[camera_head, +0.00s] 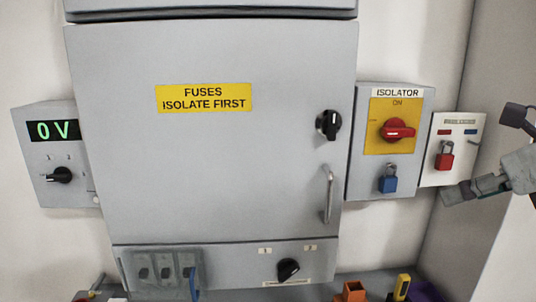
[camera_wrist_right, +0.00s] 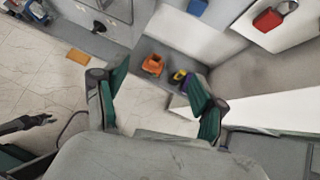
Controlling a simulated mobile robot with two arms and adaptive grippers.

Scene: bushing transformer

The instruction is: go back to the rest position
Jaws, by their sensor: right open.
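My right gripper (camera_head: 484,152) is at the right edge of the head view, beside the small white panel with the padlocks. In the right wrist view its two fingers (camera_wrist_right: 152,92) are spread wide with nothing between them. It is open and empty, apart from the panel and the cabinet. My left gripper is not seen in the head view. The grey cabinet (camera_head: 210,160) has its door shut, with a black knob (camera_head: 328,124) and a handle (camera_head: 328,195). The isolator box (camera_head: 356,150) carries a red rotary switch (camera_head: 397,131) and a blue padlock (camera_head: 388,180).
A voltage box (camera_head: 85,178) reads 0 V at the left. A red padlock (camera_head: 444,158) hangs on the white panel (camera_head: 470,140). An orange item (camera_head: 352,291) and a yellow-black tool (camera_head: 401,287) are on the shelf below. The wall at the right is close to my right gripper.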

